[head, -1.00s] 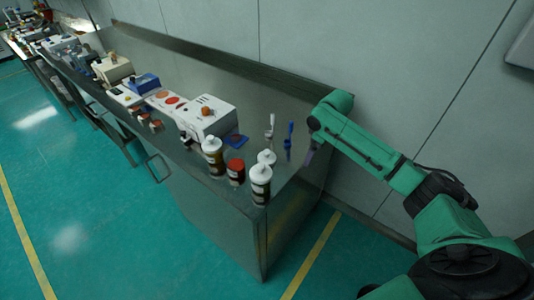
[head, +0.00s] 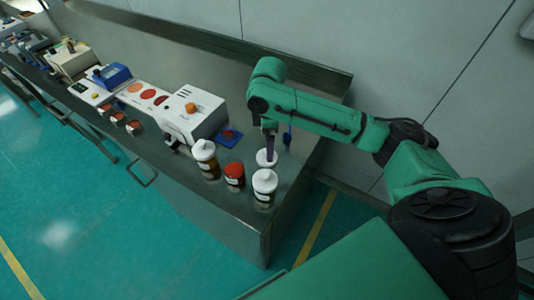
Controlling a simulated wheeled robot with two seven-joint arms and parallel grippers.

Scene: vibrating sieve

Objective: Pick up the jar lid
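A white round lid (head: 264,160) shows near the right end of the metal bench; whether it lies loose or sits on a jar I cannot tell. My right gripper (head: 270,151) points down with its tips at the lid, touching or just above it. I cannot tell whether its fingers are open or shut. Just in front stands a jar with a white lid (head: 265,183). Left of it are a red-capped jar (head: 234,173) and a brown jar with a white top (head: 204,153). My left gripper is not in view.
A blue upright item (head: 287,139) stands right of my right gripper. A white machine with an orange knob (head: 194,110) and a dark blue pad (head: 229,138) are to the left. The bench's right end (head: 299,187) is clear; a wall runs behind.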

